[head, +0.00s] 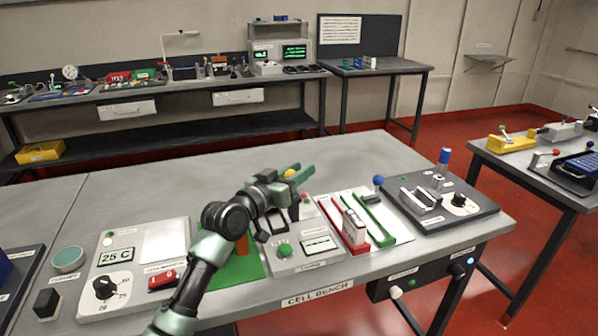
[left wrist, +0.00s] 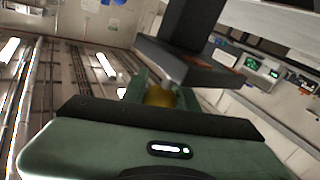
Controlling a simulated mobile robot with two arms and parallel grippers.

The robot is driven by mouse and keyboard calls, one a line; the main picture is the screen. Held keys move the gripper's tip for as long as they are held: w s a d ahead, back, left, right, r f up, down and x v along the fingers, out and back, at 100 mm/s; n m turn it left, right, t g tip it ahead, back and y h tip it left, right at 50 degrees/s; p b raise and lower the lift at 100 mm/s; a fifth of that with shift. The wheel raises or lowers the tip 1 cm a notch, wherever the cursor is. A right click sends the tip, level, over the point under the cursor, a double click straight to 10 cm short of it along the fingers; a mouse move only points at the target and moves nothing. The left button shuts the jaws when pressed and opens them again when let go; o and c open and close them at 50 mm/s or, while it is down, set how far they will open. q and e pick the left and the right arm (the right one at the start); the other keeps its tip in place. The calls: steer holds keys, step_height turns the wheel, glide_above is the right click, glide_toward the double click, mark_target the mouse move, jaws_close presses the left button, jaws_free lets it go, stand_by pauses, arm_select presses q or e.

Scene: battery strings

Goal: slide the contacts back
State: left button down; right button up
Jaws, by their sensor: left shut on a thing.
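My left gripper (head: 292,173) reaches in over the middle of the bench and is shut on a small yellow knob (head: 289,173). The knob also shows between the green fingers in the left wrist view (left wrist: 160,96), partly hidden, with a dark grey block (left wrist: 185,65) close by. To the right of the gripper, a red rail (head: 332,217) and a green rail (head: 376,220) lie side by side on a white plate. A pale block (head: 354,227) stands at the red rail. A blue knob (head: 378,181) stands at the far end of the green rail. I cannot tell which parts are the contacts. My right gripper is not in view.
A grey panel with a dial (head: 106,288) stands left of my arm. A panel with a green button (head: 284,250) stands in front of the gripper. A dark panel with a black knob (head: 460,200) stands at the right.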

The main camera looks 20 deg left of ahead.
arm_select(q)
steer(key=w+d, duration=0.1)
steer(key=d, duration=0.1)
steer(key=w+d+p, duration=0.1)
steer(key=w+d, duration=0.1)
steer(key=shift+d, duration=0.2)
steer(key=c, duration=1.3)
jaws_free()
steer(key=shift+d, duration=0.1)
steer(key=shift+o, duration=1)
steer(key=shift+w+d, duration=0.1)
